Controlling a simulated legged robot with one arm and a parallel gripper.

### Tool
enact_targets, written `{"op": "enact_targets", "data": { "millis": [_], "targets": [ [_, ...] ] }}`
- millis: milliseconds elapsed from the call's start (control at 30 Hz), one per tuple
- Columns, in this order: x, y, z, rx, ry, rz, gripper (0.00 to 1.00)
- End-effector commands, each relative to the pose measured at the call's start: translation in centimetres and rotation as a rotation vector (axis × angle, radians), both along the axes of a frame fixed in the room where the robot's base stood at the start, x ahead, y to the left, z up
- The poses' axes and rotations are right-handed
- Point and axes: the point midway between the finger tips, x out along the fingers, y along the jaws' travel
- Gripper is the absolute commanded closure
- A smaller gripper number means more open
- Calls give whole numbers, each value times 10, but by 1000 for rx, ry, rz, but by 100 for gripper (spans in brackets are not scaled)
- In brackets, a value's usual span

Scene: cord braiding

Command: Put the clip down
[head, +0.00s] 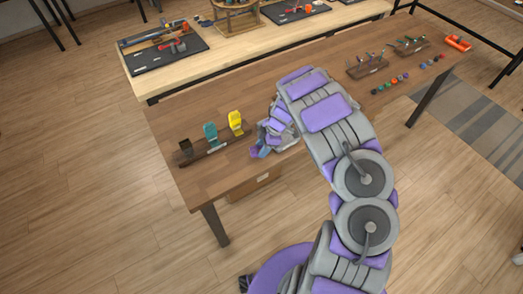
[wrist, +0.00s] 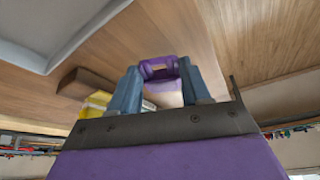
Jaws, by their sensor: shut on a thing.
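A purple clip (wrist: 158,64) shows between the two blue fingers of my gripper (wrist: 160,78) in the wrist view, and the gripper is shut on it. In the head view my gripper (head: 259,151) is low over the front of the wooden table, just right of a dark wooden strip (head: 217,148). Whether the clip touches the table cannot be told. A brown clip (head: 185,147), a teal clip (head: 210,134) and a yellow clip (head: 236,121) stand upright on the strip. The yellow clip also shows in the wrist view (wrist: 95,103), left of the fingers.
The wooden table (head: 225,177) has bare room in front of the strip. Farther right are racks with tools (head: 367,65), a row of small coloured pieces (head: 403,78) and an orange tray (head: 458,43). A second table with dark trays (head: 165,62) stands behind.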

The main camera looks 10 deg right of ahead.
Motion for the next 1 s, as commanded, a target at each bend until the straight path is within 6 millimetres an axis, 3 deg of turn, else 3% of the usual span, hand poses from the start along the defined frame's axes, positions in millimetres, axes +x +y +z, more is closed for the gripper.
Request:
{"op": "enact_targets", "data": {
  "millis": [267,500,1000],
  "targets": [
    [11,1,-2,-1,-3,0,85],
    [9,1,-36,0,0,-1,85],
    [10,1,-41,-2,-2,0,85]
  ]
}}
